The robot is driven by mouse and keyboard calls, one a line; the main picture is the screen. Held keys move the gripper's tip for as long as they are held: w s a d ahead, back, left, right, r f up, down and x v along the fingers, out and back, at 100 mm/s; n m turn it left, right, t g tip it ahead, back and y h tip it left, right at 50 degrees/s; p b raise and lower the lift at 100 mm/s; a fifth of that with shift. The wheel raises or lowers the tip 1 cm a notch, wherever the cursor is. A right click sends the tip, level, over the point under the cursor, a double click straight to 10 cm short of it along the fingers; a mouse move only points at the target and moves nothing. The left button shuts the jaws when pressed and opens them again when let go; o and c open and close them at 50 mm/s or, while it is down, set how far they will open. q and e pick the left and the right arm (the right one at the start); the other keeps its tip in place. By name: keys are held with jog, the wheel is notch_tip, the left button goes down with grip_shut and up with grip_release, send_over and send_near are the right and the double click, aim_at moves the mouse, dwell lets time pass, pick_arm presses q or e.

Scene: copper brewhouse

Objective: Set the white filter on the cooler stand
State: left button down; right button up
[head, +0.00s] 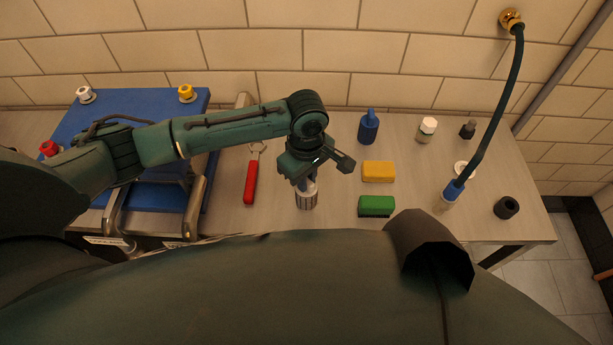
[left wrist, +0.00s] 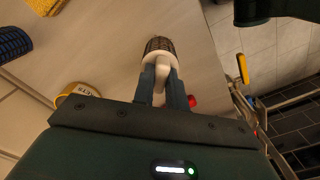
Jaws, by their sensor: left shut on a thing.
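My left gripper (head: 310,184) is shut on the white filter (head: 307,199), which hangs below the fingers. In the left wrist view, the fingers (left wrist: 167,88) close on the filter's white neck, and its pale collar and dark ribbed body (left wrist: 160,46) point away from me. I cannot tell whether its lower end touches the table. The blue slab (head: 140,103) at the left, with white, yellow and red capped fittings, seems to be the cooler stand, but I cannot be sure. My left arm hides part of it. My right gripper is out of view.
On the table (head: 335,220), a red-handled tool (head: 250,182) lies left of the filter. To the right are yellow (head: 378,171) and green (head: 376,205) blocks, a blue bottle (head: 368,127), small bottles, a dark ring (head: 506,207) and a hose (head: 500,105). A tiled wall stands behind.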

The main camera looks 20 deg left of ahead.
pick_arm(q)
jog(key=shift+f, duration=0.1)
jog(key=c, duration=1.4)
grip_release()
notch_tip(320, 180, up, 12)
jog(key=p, duration=0.2)
jog(key=s+d+f+m+t+h, duration=0.45)
jog(key=d+f+m+h, duration=0.3)
jog(key=d+f, duration=0.2)
jog(key=s+a+f+m+t+y, duration=0.1)
jog(key=s+a+m+t+y, duration=0.2)
jog(key=s+a+m+t, duration=0.3)
jog(key=s+a+m, duration=0.1)
jog(key=a+m, duration=0.1)
jog(key=a, duration=0.1)
jog(key=shift+s+a+f+t, duration=0.25)
jog(key=shift+s+t, duration=0.05)
jog(key=shift+t, duration=0.05)
